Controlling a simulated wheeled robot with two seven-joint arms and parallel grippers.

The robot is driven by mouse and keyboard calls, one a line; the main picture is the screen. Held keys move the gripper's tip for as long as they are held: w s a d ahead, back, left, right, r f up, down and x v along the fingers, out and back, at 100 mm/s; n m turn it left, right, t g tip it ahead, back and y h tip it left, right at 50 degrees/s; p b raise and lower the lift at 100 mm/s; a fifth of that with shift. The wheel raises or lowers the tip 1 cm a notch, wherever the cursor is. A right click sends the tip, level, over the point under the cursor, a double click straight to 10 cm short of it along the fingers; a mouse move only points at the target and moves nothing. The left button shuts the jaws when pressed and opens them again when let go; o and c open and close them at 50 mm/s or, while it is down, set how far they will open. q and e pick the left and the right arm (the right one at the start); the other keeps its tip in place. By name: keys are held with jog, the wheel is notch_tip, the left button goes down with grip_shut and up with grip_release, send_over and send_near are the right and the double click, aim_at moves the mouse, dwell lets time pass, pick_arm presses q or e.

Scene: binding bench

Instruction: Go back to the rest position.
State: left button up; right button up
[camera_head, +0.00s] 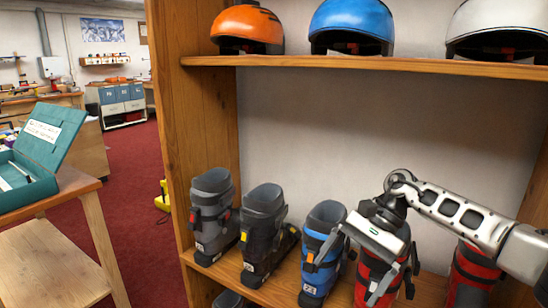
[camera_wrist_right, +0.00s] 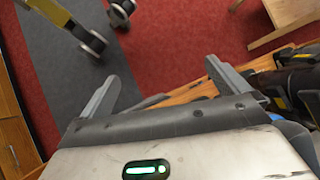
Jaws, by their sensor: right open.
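My right gripper (camera_head: 348,280) reaches in from the right of the head view, in front of the lower shelf between a blue ski boot (camera_head: 322,240) and a red ski boot (camera_head: 368,285). It points downward and partly hides the red boot. In the right wrist view the gripper (camera_wrist_right: 162,72) has its two fingers wide apart, with nothing held between them. Carpet and a strip of wooden shelf edge show beyond the fingers. I cannot tell whether it touches a boot. My left gripper is not in view.
A grey boot (camera_head: 211,215) and a black boot (camera_head: 263,230) stand left of the blue one; another red boot (camera_head: 472,278) stands at right. Helmets sit on the upper shelf (camera_head: 370,65). A teal case (camera_head: 35,160) lies open on a wooden bench (camera_head: 75,182) at left.

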jog(key=s+a+m+t+y+p, duration=0.1)
jog(key=s+a+m+t+y, duration=0.2)
jog(key=a+m, duration=0.35)
jog(key=s+a+m+y, duration=0.3)
jog(key=a+m+y, duration=0.2)
jog(key=a+y, duration=0.15)
jog(key=s+a+m+t+y+p, duration=0.1)
jog(key=s+a+m+t+y, duration=0.15)
jog(key=a+m+y, duration=0.35)
jog(key=d+f+m+t+h, duration=0.2)
jog(key=d+m+t+h, duration=0.35)
jog(key=m, duration=0.85)
jog(key=d+f+m+t+h, duration=0.2)
jog(key=m+t+h, duration=0.55)
jog(key=m, duration=0.65)
jog(key=s+d+f+m+g+h+p, duration=0.1)
jog(key=s+d+f+m+g+h, duration=0.2)
jog(key=s+d+f+m+h, duration=0.3)
jog(key=s+d+f+m, duration=0.4)
jog(key=s+m, duration=0.3)
jog(key=m, duration=0.3)
jog(key=shift+s+d+f+p, duration=0.15)
jog(key=shift+d+f+p, duration=0.15)
jog(key=shift+d, duration=0.2)
jog(key=shift+g, duration=0.25)
